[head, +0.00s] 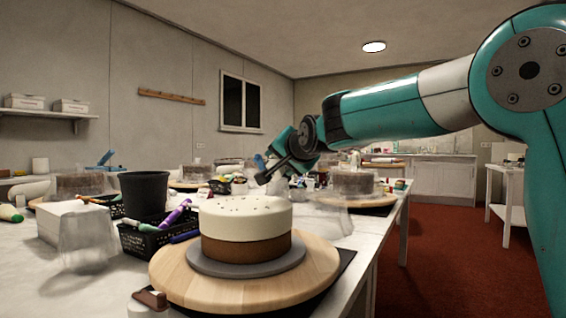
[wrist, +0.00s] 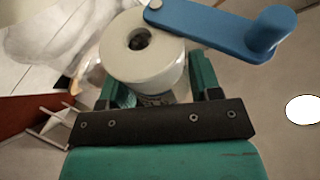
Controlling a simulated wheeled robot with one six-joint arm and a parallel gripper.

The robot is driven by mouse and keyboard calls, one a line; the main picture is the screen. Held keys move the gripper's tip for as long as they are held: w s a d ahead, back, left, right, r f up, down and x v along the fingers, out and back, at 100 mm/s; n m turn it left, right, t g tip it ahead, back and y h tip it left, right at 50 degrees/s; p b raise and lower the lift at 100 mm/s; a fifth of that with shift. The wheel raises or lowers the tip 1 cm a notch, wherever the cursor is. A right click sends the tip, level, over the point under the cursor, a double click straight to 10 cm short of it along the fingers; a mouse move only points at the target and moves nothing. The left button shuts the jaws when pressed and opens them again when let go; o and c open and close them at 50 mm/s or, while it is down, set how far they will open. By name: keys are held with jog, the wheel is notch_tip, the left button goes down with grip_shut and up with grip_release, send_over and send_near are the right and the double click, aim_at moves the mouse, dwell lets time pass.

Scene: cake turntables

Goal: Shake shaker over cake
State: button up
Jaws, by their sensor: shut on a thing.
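The cake (head: 247,222), cream above a brown lower layer, sits on a grey disc (head: 245,267) on a round wooden turntable (head: 320,275). Several small dark specks show on its top. My gripper (head: 272,172) is above and behind the cake in the head view, apart from it. In the wrist view my gripper (wrist: 155,88) is shut on the shaker (wrist: 118,62), a whitish round body with a dark hole in its end and a blue crank arm (wrist: 215,22). In the head view the shaker is mostly hidden; only a small blue part shows by the fingers.
A black pot (head: 145,192) and a black basket (head: 150,240) with coloured tubes stand left of the cake. A white box (head: 75,222) and a clear tub (head: 85,243) are farther left. More turntables with cakes stand behind. A white jar (head: 148,305) is at the front edge.

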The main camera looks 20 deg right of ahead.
jog(key=shift+w+d+r+p, duration=0.25)
jog(key=shift+d+r+p, duration=0.05)
jog(key=shift+p, duration=0.1)
jog(key=shift+s+a+f+b, duration=0.25)
jog(key=shift+a+f+b, duration=0.15)
jog(key=shift+b, duration=0.1)
jog(key=shift+r, duration=0.1)
jog(key=shift+s+r+t+b, duration=0.1)
jog(key=shift+r+t+b, duration=0.2)
jog(key=shift+b, duration=0.35)
jog(key=shift+w+d+r+h+p, duration=0.25)
jog(key=shift+d+r+h+p, duration=0.05)
jog(key=shift+p, duration=0.15)
jog(key=shift+s+a+f+b, duration=0.2)
jog(key=shift+a+f+b, duration=0.1)
jog(key=shift+f+b, duration=0.2)
jog(key=shift+r+n, duration=0.1)
jog(key=shift+n, duration=0.2)
